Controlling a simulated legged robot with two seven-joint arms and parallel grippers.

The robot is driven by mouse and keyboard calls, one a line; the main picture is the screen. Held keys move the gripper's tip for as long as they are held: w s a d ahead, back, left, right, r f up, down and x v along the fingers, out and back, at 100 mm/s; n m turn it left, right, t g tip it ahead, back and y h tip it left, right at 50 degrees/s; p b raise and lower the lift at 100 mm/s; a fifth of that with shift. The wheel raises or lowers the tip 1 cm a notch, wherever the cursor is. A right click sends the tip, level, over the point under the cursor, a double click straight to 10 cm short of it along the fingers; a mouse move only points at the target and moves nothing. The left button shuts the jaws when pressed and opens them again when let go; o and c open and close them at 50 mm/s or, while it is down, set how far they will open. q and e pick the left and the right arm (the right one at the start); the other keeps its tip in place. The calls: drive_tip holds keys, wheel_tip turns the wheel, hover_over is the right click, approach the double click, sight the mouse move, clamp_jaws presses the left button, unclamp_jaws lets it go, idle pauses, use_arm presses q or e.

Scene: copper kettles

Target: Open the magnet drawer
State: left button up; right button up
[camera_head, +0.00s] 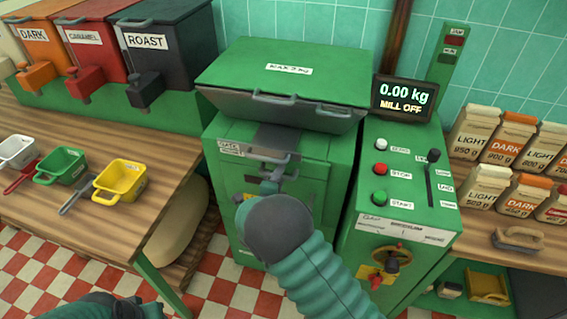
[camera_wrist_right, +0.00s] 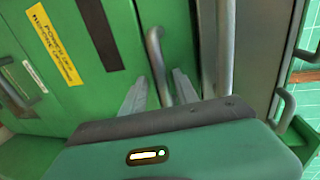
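The green mill cabinet (camera_head: 335,165) stands in the middle of the head view. A small white label (camera_head: 231,149), probably naming the magnet, is on its upper front beside a grey bar handle (camera_head: 262,156). Below it is a second grey handle, seen between my fingers in the right wrist view (camera_wrist_right: 156,55). The cabinet front looks closed. My right gripper (camera_head: 270,184) is at the lower handle; its fingers (camera_wrist_right: 160,92) are apart, one on each side of the bar. Contact cannot be told. My left arm shows at the bottom left; its gripper is out of view.
A hopper lid (camera_head: 290,78) with a handle overhangs the cabinet front. A control panel (camera_head: 400,180) with buttons and a lever stands to the right. Scoops lie on the left wooden table (camera_head: 165,155). Coffee bags stand on the right counter (camera_head: 480,225).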

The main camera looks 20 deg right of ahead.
drive_tip(key=shift+w+d, duration=0.1)
drive_tip(key=shift+d, duration=0.3)
drive_tip(key=shift+d+r, duration=0.1)
drive_tip(key=shift+r, duration=0.1)
drive_tip(key=shift+s+a, duration=0.2)
drive_tip(key=shift+s, duration=0.05)
drive_tip(key=shift+c, duration=0.2)
drive_tip(key=shift+w+a, duration=0.15)
drive_tip(key=shift+a, duration=0.05)
drive_tip(key=c, duration=0.5)
drive_tip(key=shift+c, duration=1.1)
drive_tip(key=shift+d, duration=0.15)
clamp_jaws()
drive_tip(key=shift+f, duration=0.2)
